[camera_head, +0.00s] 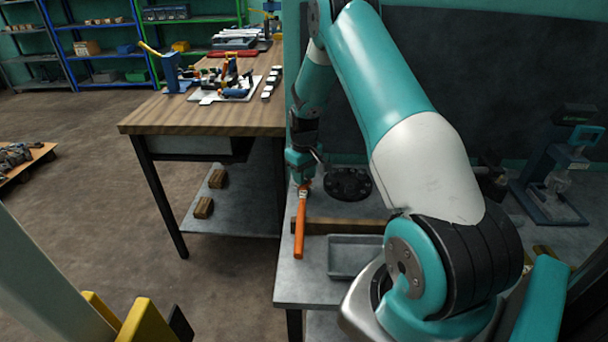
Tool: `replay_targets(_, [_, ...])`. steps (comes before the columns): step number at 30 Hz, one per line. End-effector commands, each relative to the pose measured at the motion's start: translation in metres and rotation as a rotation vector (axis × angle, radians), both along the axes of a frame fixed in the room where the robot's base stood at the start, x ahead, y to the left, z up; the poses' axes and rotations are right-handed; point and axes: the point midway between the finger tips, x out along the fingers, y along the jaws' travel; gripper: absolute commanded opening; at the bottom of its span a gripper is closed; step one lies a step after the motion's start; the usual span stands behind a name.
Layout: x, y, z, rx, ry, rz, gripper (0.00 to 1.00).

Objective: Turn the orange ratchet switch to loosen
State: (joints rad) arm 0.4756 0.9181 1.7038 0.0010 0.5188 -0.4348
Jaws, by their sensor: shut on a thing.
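An orange ratchet (300,228) shows near the left edge of the grey worktable, its long handle pointing toward the picture's bottom. My gripper (302,181) is at the ratchet's far, head end and is shut on it there. The small switch on the ratchet is hidden or too small to make out, so its position cannot be told. Whether the ratchet touches the table or is held just above it is unclear.
A wooden bar (345,226) and a shallow grey tray (354,256) lie right of the ratchet. A dark round plate (347,184) is behind them. A wooden workbench (200,118) with tools stands at back left. Open floor lies at left.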

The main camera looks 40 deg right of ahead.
Motion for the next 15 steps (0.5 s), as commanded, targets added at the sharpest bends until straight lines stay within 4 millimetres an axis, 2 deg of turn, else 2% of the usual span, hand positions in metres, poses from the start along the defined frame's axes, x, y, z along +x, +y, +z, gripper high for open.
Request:
replay_targets(5, [-0.0002, -0.0001, 0.0001, 0.000, 0.001, 0.000, 0.11])
replay_targets(6, [-0.0002, -0.0001, 0.0001, 0.000, 0.001, 0.000, 0.44])
replay_targets(8, [-0.0002, -0.0001, 0.0001, 0.000, 0.001, -0.001, 0.57])
replay_targets(9, [-0.0002, -0.0001, 0.0001, 0.000, 0.001, -0.001, 0.60])
replay_targets(15, [-0.0002, 0.0000, 0.0000, 0.000, 0.000, -0.001, 0.60])
